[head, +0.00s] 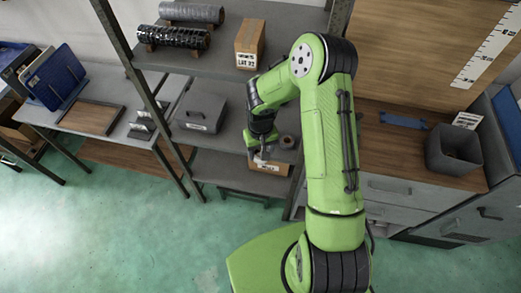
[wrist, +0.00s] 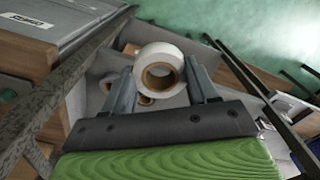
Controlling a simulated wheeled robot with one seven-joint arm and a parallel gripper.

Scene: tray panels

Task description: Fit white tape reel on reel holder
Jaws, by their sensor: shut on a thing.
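The white tape reel (wrist: 142,62) has a brown cardboard core and sits between the two grey fingers of my gripper (wrist: 162,80) in the wrist view. My gripper is shut on it, and the reel's open hole faces the camera. In the head view my gripper (head: 260,158) is at the middle shelf of the rack, near its front edge; the reel is too small to make out there. A small brown round piece (head: 287,142) stands on the grey shelf just right of my gripper. I cannot tell whether it belongs to the reel holder.
A grey case (head: 201,112) sits on the shelf to the left. A carton (head: 250,43) and dark rolls (head: 173,36) are on the shelf above. Another carton (head: 266,168) is below my gripper. A rack post (head: 135,70) stands to the left.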

